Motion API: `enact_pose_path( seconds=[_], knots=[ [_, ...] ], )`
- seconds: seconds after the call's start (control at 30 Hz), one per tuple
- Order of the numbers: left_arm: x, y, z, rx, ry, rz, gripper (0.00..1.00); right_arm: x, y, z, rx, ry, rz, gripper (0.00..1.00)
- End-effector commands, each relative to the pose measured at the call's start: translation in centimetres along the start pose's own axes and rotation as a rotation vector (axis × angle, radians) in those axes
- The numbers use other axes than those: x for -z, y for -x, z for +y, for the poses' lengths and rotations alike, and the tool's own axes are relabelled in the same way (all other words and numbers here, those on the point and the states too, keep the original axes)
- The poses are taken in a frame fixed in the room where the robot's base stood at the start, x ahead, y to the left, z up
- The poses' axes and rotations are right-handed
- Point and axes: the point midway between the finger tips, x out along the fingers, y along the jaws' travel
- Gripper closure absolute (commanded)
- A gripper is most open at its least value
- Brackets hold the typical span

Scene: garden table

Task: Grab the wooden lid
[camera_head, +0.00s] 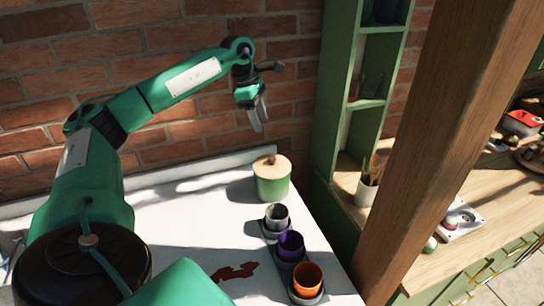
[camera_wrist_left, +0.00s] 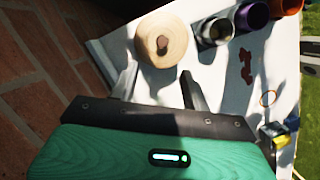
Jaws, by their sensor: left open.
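The wooden lid (camera_head: 271,166) is round and pale with a brown knob, and it sits on a green canister at the back of the white table. In the left wrist view the lid (camera_wrist_left: 162,42) shows from above, just beyond the fingertips. My left gripper (camera_head: 259,117) is open and empty, raised above the canister and a little to its left in the head view. In the left wrist view its two fingers (camera_wrist_left: 158,82) are spread apart, with the lid out past them. My right gripper is not in view.
A grey cup (camera_head: 276,217), a purple cup (camera_head: 291,245) and an orange cup (camera_head: 307,279) stand in a row in front of the canister. A brick wall (camera_head: 290,80) is behind. A green shelf (camera_head: 345,100) and wooden post (camera_head: 430,150) stand to the right.

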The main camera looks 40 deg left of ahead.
Motion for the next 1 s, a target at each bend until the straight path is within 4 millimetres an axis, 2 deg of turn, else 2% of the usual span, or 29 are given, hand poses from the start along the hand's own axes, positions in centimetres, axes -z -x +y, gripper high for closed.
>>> enact_pose_path(
  seconds=[0.2, 0.4, 0.67, 0.83, 1.0],
  knots=[
    [0.0, -3.9, -0.1, 0.005, 0.001, 0.003, 0.53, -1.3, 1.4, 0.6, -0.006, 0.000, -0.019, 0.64],
    [0.0, -7.1, -0.1, 0.003, 0.001, 0.002, 0.53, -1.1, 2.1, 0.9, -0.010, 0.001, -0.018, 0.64],
    [0.0, -8.8, -0.1, 0.003, 0.000, 0.002, 0.53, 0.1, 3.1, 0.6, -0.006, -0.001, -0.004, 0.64],
    [0.0, -10.8, -0.3, 0.004, 0.000, 0.002, 0.53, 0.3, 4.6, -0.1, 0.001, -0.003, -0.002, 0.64],
    [0.1, -12.9, -0.2, 0.002, 0.000, 0.000, 0.53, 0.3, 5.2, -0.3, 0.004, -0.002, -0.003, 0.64]
  ],
)
